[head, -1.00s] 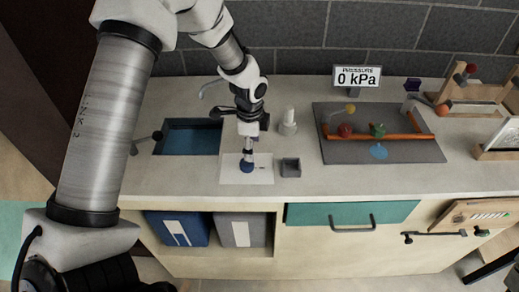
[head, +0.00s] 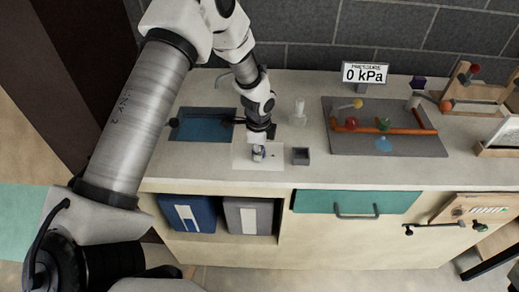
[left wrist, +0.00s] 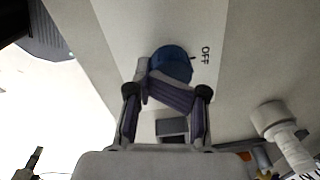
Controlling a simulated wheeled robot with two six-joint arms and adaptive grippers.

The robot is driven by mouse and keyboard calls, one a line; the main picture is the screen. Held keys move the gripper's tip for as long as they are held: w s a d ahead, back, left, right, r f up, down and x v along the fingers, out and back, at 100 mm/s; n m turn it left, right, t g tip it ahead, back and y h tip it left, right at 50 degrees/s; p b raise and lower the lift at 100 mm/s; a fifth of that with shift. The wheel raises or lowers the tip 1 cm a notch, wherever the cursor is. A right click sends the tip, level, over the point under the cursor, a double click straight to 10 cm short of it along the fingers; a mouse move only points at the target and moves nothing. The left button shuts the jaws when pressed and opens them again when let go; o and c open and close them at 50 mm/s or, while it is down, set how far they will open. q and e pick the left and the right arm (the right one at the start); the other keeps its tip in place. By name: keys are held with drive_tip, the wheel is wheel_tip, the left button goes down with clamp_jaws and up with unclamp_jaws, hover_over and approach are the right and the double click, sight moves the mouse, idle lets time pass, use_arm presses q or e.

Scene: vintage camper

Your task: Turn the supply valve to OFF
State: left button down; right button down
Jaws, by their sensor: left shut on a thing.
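The supply valve has a round blue knob (left wrist: 174,60) on a white plate (head: 240,163) on the counter. The left wrist view shows the word OFF on the plate just right of the knob, with a small dark mark between them. My left gripper (head: 258,152) points down over the plate. In the left wrist view its fingers (left wrist: 170,92) are closed together on the near side of the knob, and they hide part of it. I cannot tell exactly where the knob's handle points. My right gripper is not in view.
A small dark square box (head: 301,156) and a white upright fitting (head: 299,113) stand right of the plate. A sink (head: 200,124) lies to the left. Farther right are a grey board (head: 340,145) with an orange pipe and a sign (head: 365,74) reading 0 kPa.

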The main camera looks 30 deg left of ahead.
use_arm(q)
drive_tip(key=shift+w+r+n, duration=0.2)
drive_tip(key=shift+w+n, duration=0.1)
drive_tip(key=shift+w, duration=0.1)
drive_tip(key=shift+w+n, duration=0.15)
drive_tip(key=shift+n, duration=1.05)
drive_tip(key=n, duration=0.5)
drive_tip(key=shift+w, duration=0.25)
drive_tip(key=n, duration=0.5)
drive_tip(key=shift+w+n, duration=0.1)
drive_tip(key=shift+n, duration=0.3)
drive_tip(key=shift+a+f+n+g, duration=0.1)
drive_tip(key=shift+n+g, duration=0.2)
drive_tip(key=shift+n, duration=1.8)
drive_tip(key=shift+s+f, duration=0.1)
drive_tip(key=shift+s, duration=0.1)
